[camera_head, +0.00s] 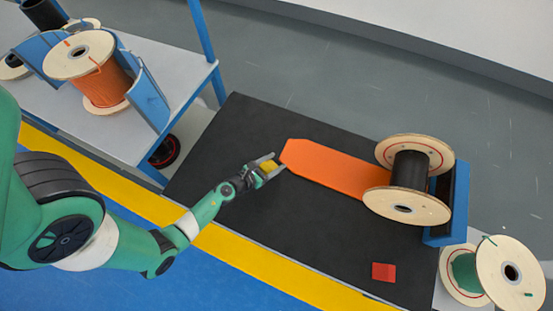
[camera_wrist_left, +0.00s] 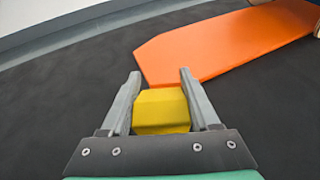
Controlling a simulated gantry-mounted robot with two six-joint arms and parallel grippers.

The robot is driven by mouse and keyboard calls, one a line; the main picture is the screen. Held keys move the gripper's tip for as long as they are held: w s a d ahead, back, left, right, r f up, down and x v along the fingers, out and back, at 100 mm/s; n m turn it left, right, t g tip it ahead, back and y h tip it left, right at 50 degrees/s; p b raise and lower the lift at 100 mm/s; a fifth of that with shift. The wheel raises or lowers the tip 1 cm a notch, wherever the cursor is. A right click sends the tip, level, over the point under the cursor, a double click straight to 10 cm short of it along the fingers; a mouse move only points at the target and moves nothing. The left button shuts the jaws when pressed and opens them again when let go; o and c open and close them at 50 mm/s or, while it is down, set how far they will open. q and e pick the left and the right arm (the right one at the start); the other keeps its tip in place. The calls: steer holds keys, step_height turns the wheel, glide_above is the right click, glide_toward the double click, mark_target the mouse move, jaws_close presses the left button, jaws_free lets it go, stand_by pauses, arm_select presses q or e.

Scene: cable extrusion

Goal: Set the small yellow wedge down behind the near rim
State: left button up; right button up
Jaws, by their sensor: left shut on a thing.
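The small yellow wedge (camera_wrist_left: 161,111) is between the fingers of my left gripper (camera_wrist_left: 158,85) in the left wrist view. The gripper is shut on it. In the head view the left gripper (camera_head: 270,163) holds the wedge (camera_head: 268,171) over the black mat, just left of the orange ramp's tapered end. A spool with black cable (camera_head: 408,172) stands at the right end of the orange ramp (camera_head: 335,170), its near rim (camera_head: 405,206) toward the bottom. I cannot tell how high the wedge is above the mat. My right gripper is not in view.
A blue stand (camera_head: 447,205) is right of the black spool. A red square (camera_head: 383,272) lies on the black mat (camera_head: 300,235) near its front edge. A green-cable spool (camera_head: 508,273) stands lower right. A cart (camera_head: 180,75) with an orange-cable spool (camera_head: 105,85) is upper left.

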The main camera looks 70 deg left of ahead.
mark_target(277, 166)
arm_select(q)
steer(key=shift+w+f, duration=0.2)
steer(key=shift+f, duration=0.05)
steer(key=f+b, duration=0.3)
steer(key=b, duration=0.1)
steer(key=shift+w+f, duration=0.3)
steer(key=shift+f, duration=0.1)
steer(key=shift+s+r, duration=0.1)
steer(key=shift+r, duration=0.05)
steer(key=o, duration=1.4)
steer(key=shift+r+p, duration=0.2)
steer(key=shift+p, duration=0.15)
steer(key=p+v, duration=0.1)
steer(key=v, duration=1.1)
steer(key=shift+f+p, duration=0.2)
steer(key=shift+p, duration=0.1)
